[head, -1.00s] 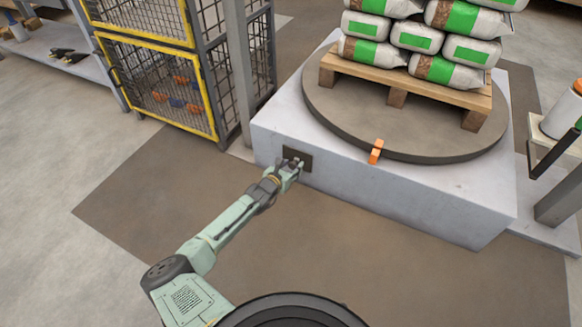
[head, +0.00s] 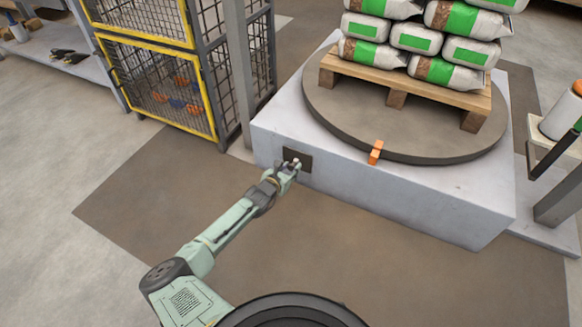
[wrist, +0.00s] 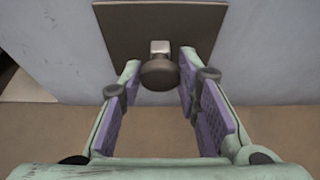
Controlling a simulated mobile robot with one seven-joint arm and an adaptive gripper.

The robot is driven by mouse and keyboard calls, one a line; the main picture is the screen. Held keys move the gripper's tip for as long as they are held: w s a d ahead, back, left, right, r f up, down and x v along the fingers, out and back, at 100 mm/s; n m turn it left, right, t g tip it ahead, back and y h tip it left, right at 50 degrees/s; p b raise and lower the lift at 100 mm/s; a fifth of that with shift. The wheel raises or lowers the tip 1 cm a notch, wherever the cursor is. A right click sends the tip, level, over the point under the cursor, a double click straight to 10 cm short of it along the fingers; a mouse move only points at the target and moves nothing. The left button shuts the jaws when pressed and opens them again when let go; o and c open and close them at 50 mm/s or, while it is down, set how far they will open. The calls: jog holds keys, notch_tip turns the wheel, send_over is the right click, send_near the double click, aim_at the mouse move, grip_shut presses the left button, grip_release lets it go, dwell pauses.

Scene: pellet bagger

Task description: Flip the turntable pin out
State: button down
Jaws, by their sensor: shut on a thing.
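The turntable pin shows in the wrist view as a dark round knob (wrist: 159,73) on a light square stem, in front of a dark plate (wrist: 205,20). In the head view this plate (head: 304,155) sits on the front face of the grey plinth. My gripper (wrist: 159,66) has a finger on each side of the knob and is shut on it. In the head view my gripper (head: 292,164) is at the plate and hides most of the pin. The round turntable (head: 330,110) lies on top of the plinth, with an orange block (head: 375,152) at its front edge.
A wooden pallet (head: 397,82) stacked with white and green bags stands on the turntable. A yellow-framed mesh cage (head: 160,90) stands left of the plinth (head: 430,205). A grey post (head: 238,75) rises between them. The floor before the plinth is clear.

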jog(key=v, duration=0.1)
jog(key=p+v, duration=0.1)
jog(key=shift+s+a+f, duration=0.15)
jog(key=shift+s+a, duration=0.05)
jog(key=shift+s, duration=0.15)
jog(key=shift+s+f, duration=0.25)
jog(key=shift+s, duration=0.05)
jog(key=c, duration=1.2)
grip_release()
jog(key=shift+a, duration=0.1)
jog(key=shift+r, duration=0.1)
jog(key=v, duration=1.2)
jog(key=shift+r, duration=0.1)
